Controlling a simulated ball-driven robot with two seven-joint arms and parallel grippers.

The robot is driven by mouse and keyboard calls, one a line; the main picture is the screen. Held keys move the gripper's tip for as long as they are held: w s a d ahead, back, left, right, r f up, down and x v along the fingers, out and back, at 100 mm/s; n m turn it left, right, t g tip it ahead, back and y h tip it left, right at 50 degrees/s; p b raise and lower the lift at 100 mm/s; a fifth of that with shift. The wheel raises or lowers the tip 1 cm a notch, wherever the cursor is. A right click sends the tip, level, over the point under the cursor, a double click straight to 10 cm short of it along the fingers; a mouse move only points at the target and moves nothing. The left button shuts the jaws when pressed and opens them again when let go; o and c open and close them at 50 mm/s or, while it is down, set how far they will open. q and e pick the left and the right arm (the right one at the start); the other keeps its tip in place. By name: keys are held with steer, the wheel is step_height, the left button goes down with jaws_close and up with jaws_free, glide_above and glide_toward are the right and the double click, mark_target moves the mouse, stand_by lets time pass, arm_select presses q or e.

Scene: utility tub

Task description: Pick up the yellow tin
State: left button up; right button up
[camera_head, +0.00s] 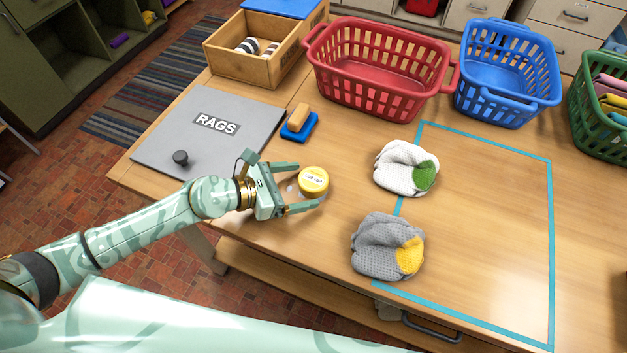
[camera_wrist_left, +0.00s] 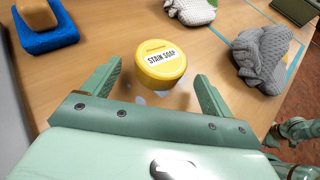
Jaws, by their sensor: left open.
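The yellow tin (camera_head: 313,180) is a short round tin standing on the wooden table. In the left wrist view the tin (camera_wrist_left: 160,62) shows a white label reading "STAIN SOAP". My left gripper (camera_head: 304,187) is open, with one finger on the far side of the tin and one on the near side. In the left wrist view the tin sits just ahead of and between the fingertips of my left gripper (camera_wrist_left: 158,88), with gaps on both sides. My right gripper is not clearly seen.
A grey RAGS panel (camera_head: 215,133) is at left. White (camera_head: 405,168) and grey (camera_head: 388,246) cloth bundles lie to the right. A red basket (camera_head: 380,75) and a blue basket (camera_head: 507,80) stand at the back.

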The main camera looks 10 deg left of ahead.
arm_select(q)
steer(key=shift+x, duration=1.15)
steer(key=c, duration=1.1)
steer(key=shift+c, duration=0.2)
